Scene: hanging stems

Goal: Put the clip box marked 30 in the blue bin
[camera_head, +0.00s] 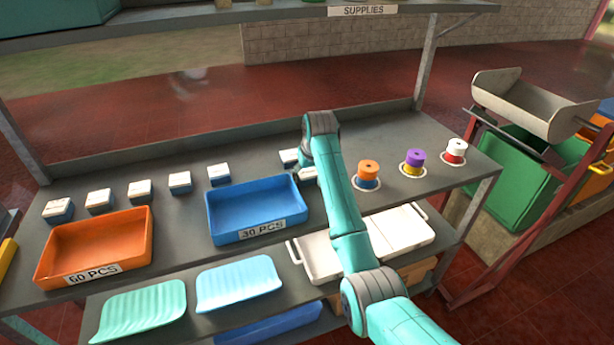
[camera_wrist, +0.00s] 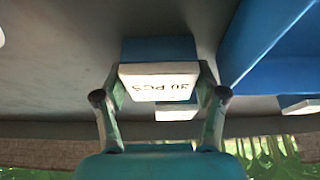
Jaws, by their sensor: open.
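The clip box marked 30 (camera_wrist: 158,82), with a white lid and a blue body, is between my gripper's (camera_wrist: 160,88) two fingers in the wrist view. Its "30 PCS" print is upside down there. My gripper is open around it; whether a finger touches it I cannot tell. In the head view my arm hides the gripper, and a white-lidded box (camera_head: 308,173) shows partly beside the arm. The blue bin (camera_head: 264,228), labelled 30 PCS, stands left of my arm and looks empty. Its blue wall shows at right in the wrist view (camera_wrist: 245,50).
Several white-lidded boxes (camera_head: 139,190) stand along the back; one (camera_wrist: 176,112) is just behind the marked box. An orange bin (camera_head: 143,225) labelled 60 PCS stands at left. Coloured spools (camera_head: 414,161) on round bases stand right of my arm. A shelf (camera_head: 270,13) crosses above.

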